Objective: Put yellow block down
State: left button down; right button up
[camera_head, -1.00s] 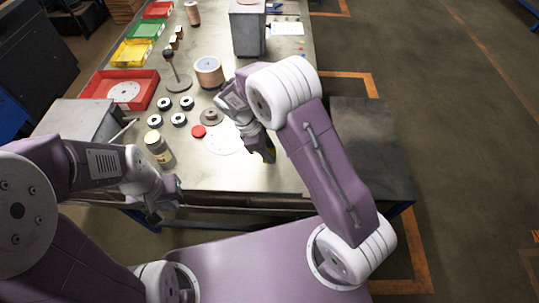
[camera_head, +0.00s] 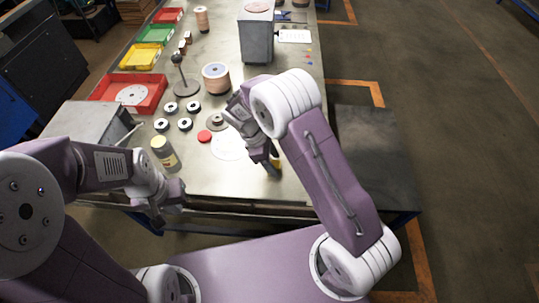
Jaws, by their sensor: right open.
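A small yellow block (camera_head: 276,162) is at the near part of the workbench, to the right of the white disc. It is partly hidden by my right gripper (camera_head: 272,168), which points down at it with its jaws open. The block appears to be at the bench top, but I cannot tell whether a finger touches it. My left gripper (camera_head: 160,213) is in front of the bench's near edge, low at the left. Its fingers are too small and turned away to tell whether they are open.
On the workbench (camera_head: 220,185) are a bottle (camera_head: 165,155), a red cap (camera_head: 204,136), a white disc (camera_head: 228,146), several dark-rimmed rings and a copper-coloured spool (camera_head: 216,78). A red bin (camera_head: 150,99) and a grey box (camera_head: 90,122) stand at the left. A grey column (camera_head: 257,35) stands farther back.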

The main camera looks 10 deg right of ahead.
jog(key=v, duration=1.1)
jog(key=s+d+f+m+t+y, duration=0.1)
jog(key=s+d+m+y, duration=0.1)
jog(key=s+d+m, duration=0.3)
jog(key=s+d+f+m+t+y, duration=0.1)
jog(key=s+d+m+y, duration=0.1)
jog(key=s+d+m, duration=0.3)
jog(key=s+m, duration=0.4)
jog(key=m, duration=0.1)
jog(key=shift+s+f+y, duration=0.2)
jog(key=shift+f+y, duration=0.1)
jog(key=shift+d, duration=0.1)
jog(key=shift+o, duration=0.5)
